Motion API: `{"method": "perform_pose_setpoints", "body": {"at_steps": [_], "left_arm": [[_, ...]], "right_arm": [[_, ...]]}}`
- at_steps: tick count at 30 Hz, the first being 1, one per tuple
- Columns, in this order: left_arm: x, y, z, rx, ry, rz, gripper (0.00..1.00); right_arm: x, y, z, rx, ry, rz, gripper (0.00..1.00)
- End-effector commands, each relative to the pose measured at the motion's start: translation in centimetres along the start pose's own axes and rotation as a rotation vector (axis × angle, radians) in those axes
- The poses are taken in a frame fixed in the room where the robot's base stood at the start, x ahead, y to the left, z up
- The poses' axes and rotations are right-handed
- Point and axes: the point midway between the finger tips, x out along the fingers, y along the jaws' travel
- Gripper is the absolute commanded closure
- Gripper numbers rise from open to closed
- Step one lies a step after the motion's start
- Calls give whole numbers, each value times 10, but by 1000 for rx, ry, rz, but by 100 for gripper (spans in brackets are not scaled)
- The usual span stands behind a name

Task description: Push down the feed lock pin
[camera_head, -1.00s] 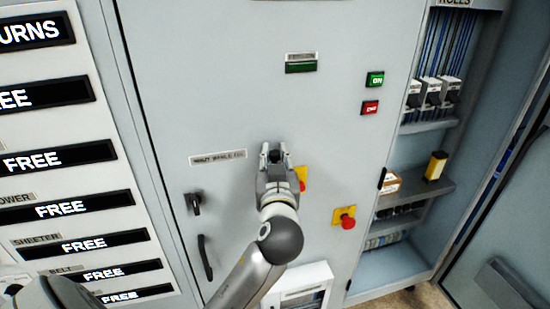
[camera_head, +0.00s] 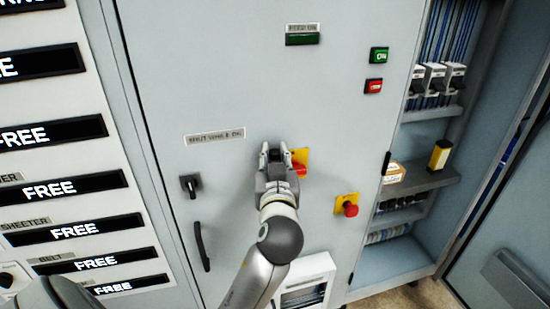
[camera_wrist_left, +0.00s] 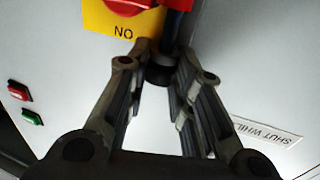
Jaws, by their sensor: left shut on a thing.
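My left gripper (camera_head: 273,150) is at the front of the grey cabinet door (camera_head: 230,80), just left of a yellow plate with a red switch (camera_head: 299,163). In the left wrist view, its fingers (camera_wrist_left: 160,72) are closed around a dark upright pin with a black collar (camera_wrist_left: 160,70), which looks like the feed lock pin. The pin's upper part shows dark blue beside the red switch (camera_wrist_left: 130,6). The fingers hide the pin in the head view. My right gripper is not in view.
A second yellow plate with a red button (camera_head: 350,209) is lower right. A black rotary switch (camera_head: 190,185) and a black door handle (camera_head: 202,246) are to the left. Green (camera_head: 379,55) and red (camera_head: 373,86) buttons are upper right. An open shelf bay (camera_head: 425,180) stands farther right.

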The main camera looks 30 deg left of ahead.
Motion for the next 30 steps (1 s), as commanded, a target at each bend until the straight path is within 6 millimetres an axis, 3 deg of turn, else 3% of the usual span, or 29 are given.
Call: {"method": "perform_pose_setpoints", "body": {"at_steps": [3,4,9,20,30], "left_arm": [[0,0,6,4,-15,-1,100],[0,0,6,4,-16,-1,74],[0,0,5,3,-12,-1,56],[-6,1,4,0,-10,1,56],[-60,1,4,1,-14,2,56]], "right_arm": [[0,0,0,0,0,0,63],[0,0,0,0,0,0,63],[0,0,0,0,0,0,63],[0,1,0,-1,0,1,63],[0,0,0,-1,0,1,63]]}}
